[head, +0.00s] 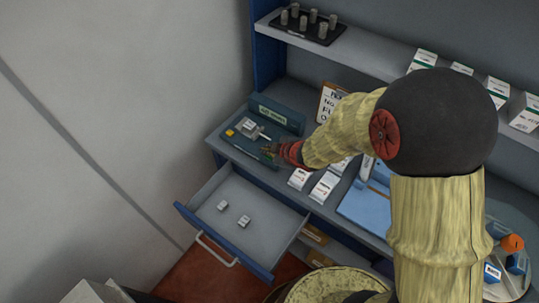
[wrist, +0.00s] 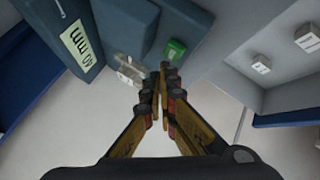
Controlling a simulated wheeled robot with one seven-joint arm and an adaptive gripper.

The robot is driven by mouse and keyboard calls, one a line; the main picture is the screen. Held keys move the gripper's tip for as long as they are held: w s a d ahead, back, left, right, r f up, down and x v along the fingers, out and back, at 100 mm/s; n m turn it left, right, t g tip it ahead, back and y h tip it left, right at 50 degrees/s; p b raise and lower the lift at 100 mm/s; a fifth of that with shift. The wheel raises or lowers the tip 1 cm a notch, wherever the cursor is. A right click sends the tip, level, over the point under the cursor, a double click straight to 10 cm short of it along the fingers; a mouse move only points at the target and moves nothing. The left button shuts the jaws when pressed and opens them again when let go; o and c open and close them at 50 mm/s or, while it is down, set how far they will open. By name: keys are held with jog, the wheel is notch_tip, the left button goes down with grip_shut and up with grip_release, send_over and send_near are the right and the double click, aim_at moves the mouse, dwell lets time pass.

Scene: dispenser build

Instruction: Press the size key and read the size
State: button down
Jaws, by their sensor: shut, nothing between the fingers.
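A blue device stands at the left end of the counter, and its upright back carries a pale green display (head: 272,115). In the wrist view the display (wrist: 76,44) appears turned and seems to read "40 mm". A green key (wrist: 175,50) sits on the device's edge. My gripper (wrist: 162,70) is shut and empty, its fingertips just short of or at the green key; contact cannot be told. In the head view my gripper (head: 269,150) is over the device's front right part. A small metal fixture (head: 250,127) and a yellow key (head: 230,132) show to its left.
White cartons (head: 325,184) and a blue tray (head: 365,207) are right of the device. A shelf above carries a dark rack (head: 305,27) of grey cylinders and several cartons.

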aim_at(268, 157)
jog(key=shift+r+p, duration=2.35)
jog(key=shift+r, duration=0.25)
jog(key=shift+f, duration=0.15)
jog(key=s+d+f+m+h, duration=0.1)
jog(key=d, duration=0.1)
jog(key=s+d+f+m+g+h, duration=0.1)
jog(key=d, duration=0.1)
jog(key=s+d+f+m+h, duration=0.1)
jog(key=d+f, duration=0.1)
jog(key=shift+s+d+g, duration=0.15)
jog(key=shift+s+g, duration=0.15)
jog(key=shift+g, duration=0.1)
jog(key=s+d+r+m+h, duration=0.1)
jog(key=d, duration=0.1)
jog(key=s+d+m+g, duration=0.1)
jog(key=s+d, duration=0.1)
jog(key=s+d+r+m+h, duration=0.1)
jog(key=d, duration=0.1)
jog(key=shift+s+r+m+h+b, duration=0.3)
jog(key=shift+m+b, duration=0.1)
jog(key=s+d+r+m+b, duration=0.2)
jog(key=s+r+m+b, duration=0.1)
jog(key=s+r, duration=0.6)
jog(key=s+d+r+m+b, duration=0.2)
jog(key=s+r+m, duration=0.4)
jog(key=s+r, duration=0.4)
jog(key=shift+d+t+b, duration=0.35)
jog(key=shift+t+b, duration=0.05)
jog(key=shift+b, duration=0.35)
